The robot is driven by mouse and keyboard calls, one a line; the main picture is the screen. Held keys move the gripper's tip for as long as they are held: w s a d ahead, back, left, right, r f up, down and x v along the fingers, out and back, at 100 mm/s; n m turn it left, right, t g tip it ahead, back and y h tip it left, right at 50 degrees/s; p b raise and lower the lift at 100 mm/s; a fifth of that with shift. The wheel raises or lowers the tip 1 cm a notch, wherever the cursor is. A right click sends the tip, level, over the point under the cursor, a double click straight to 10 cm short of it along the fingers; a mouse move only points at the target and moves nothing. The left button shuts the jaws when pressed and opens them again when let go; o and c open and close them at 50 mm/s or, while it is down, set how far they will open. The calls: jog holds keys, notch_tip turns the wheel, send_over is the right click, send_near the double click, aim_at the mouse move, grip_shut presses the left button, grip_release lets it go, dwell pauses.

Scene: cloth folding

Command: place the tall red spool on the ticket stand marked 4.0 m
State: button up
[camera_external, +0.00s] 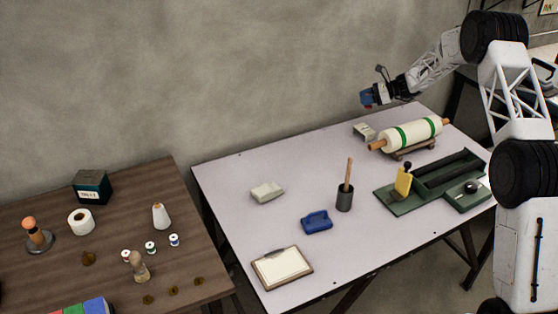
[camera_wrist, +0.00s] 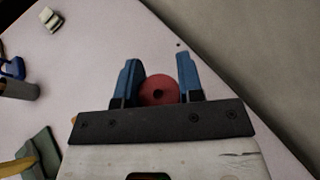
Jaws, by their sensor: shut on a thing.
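My gripper (camera_external: 365,98) is raised above the far back edge of the pale table.
A cream roll with green bands (camera_external: 411,134) rests on a cradle at the back right. A green tool base (camera_external: 436,205), dark cup (camera_external: 345,198), blue object (camera_external: 316,222), pale block (camera_external: 266,191) and clipboard (camera_external: 282,267) occupy the pale table. Its back left is clear.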

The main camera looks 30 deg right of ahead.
jog(key=shift+f, duration=0.1)
send_over(361, 128)
jog(key=shift+s+f, duration=0.1)
jog(key=shift+f, duration=2.95)
jog(key=shift+f, duration=1.85)
jog(key=shift+f, duration=0.15)
jog(key=o, duration=0.9)
jog(key=shift+s+r, duration=0.1)
jog(key=shift+r, duration=0.1)
jog(key=v, duration=1.1)
jog(key=shift+s+d, duration=0.2)
jog(key=shift+d, duration=0.1)
